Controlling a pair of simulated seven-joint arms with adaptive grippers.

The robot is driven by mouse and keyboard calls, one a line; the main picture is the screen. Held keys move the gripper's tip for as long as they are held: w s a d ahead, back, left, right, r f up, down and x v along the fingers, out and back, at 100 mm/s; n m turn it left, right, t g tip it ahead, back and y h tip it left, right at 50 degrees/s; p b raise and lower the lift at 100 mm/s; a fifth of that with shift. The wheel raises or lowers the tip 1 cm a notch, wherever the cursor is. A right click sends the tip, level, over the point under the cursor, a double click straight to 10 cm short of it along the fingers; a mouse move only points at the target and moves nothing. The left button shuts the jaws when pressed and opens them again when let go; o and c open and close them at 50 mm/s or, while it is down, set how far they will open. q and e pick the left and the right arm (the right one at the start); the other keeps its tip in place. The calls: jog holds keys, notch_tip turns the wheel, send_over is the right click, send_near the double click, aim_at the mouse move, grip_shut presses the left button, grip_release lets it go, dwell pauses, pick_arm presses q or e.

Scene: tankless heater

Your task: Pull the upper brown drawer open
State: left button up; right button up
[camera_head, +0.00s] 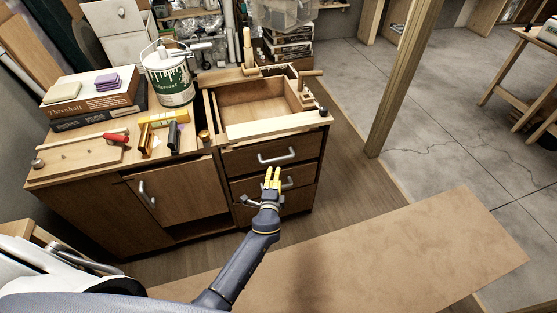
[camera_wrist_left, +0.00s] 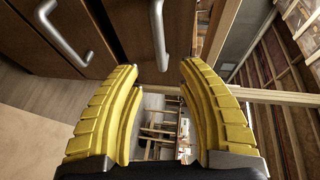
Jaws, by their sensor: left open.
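The upper brown drawer (camera_head: 305,147) is shut in the right part of the wooden cabinet, with a silver bar handle (camera_head: 278,157) on its front. Below it is another drawer with a similar handle (camera_head: 288,183), partly hidden by my gripper. My left gripper (camera_head: 272,173) is open, its yellow fingers just in front of the drawer fronts, below the upper handle in the picture. In the left wrist view the upper handle (camera_wrist_left: 158,35) lies ahead, its near end between the open fingertips (camera_wrist_left: 160,66). I cannot tell the gap. The lower handle (camera_wrist_left: 62,35) is left. My right gripper is not in view.
The cabinet top holds a paint can (camera_head: 168,75), books (camera_head: 92,105), a yellow level (camera_head: 160,118) and a red-handled tool (camera_head: 115,135). A cabinet door (camera_head: 175,195) is at left. A wooden post (camera_head: 400,80) stands at right.

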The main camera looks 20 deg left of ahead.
aim_at(278, 158)
pick_arm(q)
jog(key=x, duration=1.1)
jog(key=shift+w+f, duration=0.1)
jog(key=shift+w, duration=0.05)
jog(key=shift+c, duration=0.4)
grip_shut()
